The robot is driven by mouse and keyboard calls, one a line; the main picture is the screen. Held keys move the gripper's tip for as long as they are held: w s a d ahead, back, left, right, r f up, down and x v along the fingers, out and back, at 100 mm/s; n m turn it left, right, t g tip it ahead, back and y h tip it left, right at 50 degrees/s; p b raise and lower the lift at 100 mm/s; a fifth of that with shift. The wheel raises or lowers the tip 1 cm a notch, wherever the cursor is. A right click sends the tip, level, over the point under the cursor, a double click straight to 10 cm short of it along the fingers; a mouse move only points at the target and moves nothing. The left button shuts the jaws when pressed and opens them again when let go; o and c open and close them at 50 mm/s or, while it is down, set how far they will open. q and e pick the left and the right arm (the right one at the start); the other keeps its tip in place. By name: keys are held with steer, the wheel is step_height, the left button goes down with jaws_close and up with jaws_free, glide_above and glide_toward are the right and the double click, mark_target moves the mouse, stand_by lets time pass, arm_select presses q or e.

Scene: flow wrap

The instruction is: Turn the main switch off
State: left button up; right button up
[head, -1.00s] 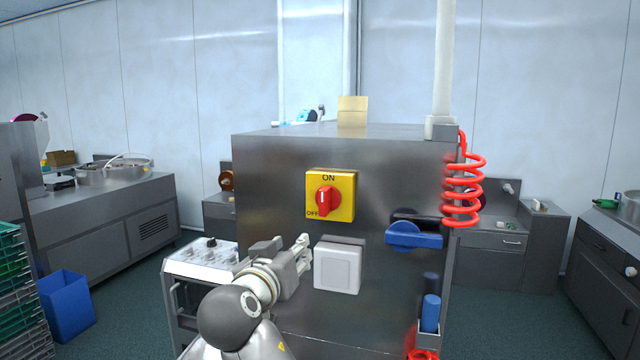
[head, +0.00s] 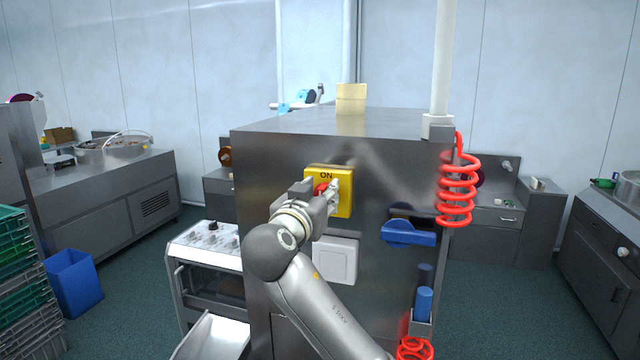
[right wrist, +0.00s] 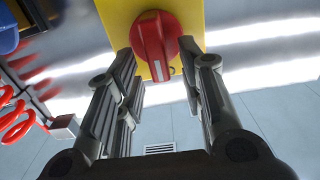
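The main switch is a red rotary knob (right wrist: 155,40) on a yellow plate (head: 343,203) on the front of the steel cabinet. ON shows at the plate's top; the OFF label is hidden behind my right gripper. My right gripper (head: 330,190) is at the switch. In the right wrist view, its two fingers (right wrist: 156,62) are apart, one on each side of the knob. I cannot tell whether they touch it. The knob's white mark is at its lower end in that view. My left gripper is not in view.
A pale square wall switch (head: 336,262) is below the yellow plate. A blue handle (head: 408,232) and a red coiled hose (head: 457,195) are at the right of the cabinet (head: 275,160). A control box (head: 205,245) stands at its left.

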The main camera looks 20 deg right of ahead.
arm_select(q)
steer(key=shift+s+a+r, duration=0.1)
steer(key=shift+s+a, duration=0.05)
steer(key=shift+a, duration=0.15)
arm_select(e)
steer(key=shift+w, duration=0.2)
steer(key=shift+d, duration=0.1)
jaws_close()
